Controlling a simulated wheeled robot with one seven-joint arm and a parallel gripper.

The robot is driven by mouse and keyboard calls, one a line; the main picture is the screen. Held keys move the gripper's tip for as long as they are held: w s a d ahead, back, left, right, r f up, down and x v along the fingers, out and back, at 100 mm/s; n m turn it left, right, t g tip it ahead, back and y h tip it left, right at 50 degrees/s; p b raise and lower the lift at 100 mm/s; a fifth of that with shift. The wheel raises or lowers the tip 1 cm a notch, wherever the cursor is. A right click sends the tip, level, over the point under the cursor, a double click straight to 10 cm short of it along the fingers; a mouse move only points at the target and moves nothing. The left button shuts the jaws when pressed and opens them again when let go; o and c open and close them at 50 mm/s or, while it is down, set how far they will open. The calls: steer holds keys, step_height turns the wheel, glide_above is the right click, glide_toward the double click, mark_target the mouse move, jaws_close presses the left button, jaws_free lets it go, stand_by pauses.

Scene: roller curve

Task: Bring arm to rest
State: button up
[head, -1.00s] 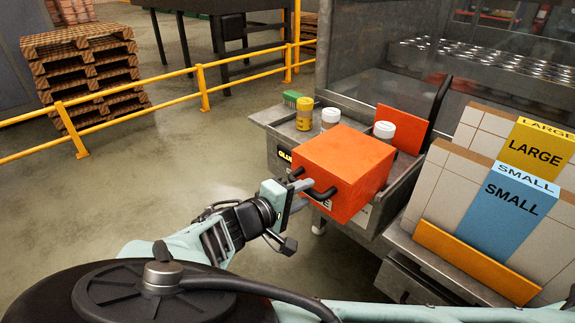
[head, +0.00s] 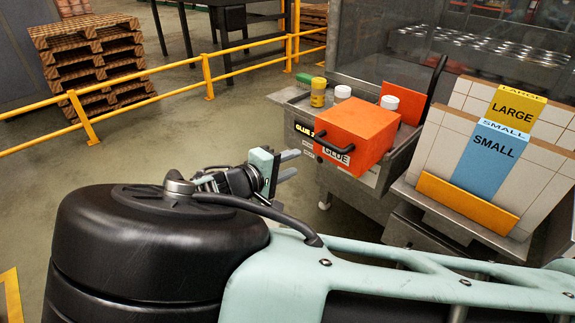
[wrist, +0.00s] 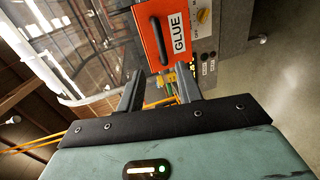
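My gripper (head: 289,165) is to the left of the orange glue box, clear of its black handle. Its two fingers are apart with nothing between them, and they also show apart in the wrist view (wrist: 160,88). My arm is bent low behind the large black joint in the foreground. The orange box (head: 365,128) with a GLUE label sits on the glue station (head: 312,170). The box also shows in the wrist view (wrist: 160,52), beyond the fingertips.
Several small containers, including a yellow one (head: 318,92), stand behind the box. A sloped rack with LARGE (head: 514,106) and SMALL (head: 492,160) cartons is at the right. A yellow rail (head: 209,78) and stacked pallets (head: 88,72) are at the left. Open floor lies between.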

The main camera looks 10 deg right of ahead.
stand_by(0.3)
steer(key=s+d+f+m+g+y, duration=0.1)
steer(key=s+d+f+g+y, duration=0.15)
steer(key=s+g, duration=0.2)
steer(key=s+d+f+g+y, duration=0.2)
steer(key=s+d+g+y, duration=0.1)
steer(key=s, duration=0.3)
steer(key=s+a+r+n+y, duration=0.1)
steer(key=s+r+y, duration=0.3)
steer(key=s, duration=0.5)
steer(key=s+a+r+n+y, duration=0.1)
steer(key=s+r+y, duration=0.3)
steer(key=s+r, duration=0.5)
steer(key=shift+s+a+g, duration=0.2)
steer(key=shift+s+g, duration=0.25)
steer(key=shift+s, duration=0.1)
stand_by(0.4)
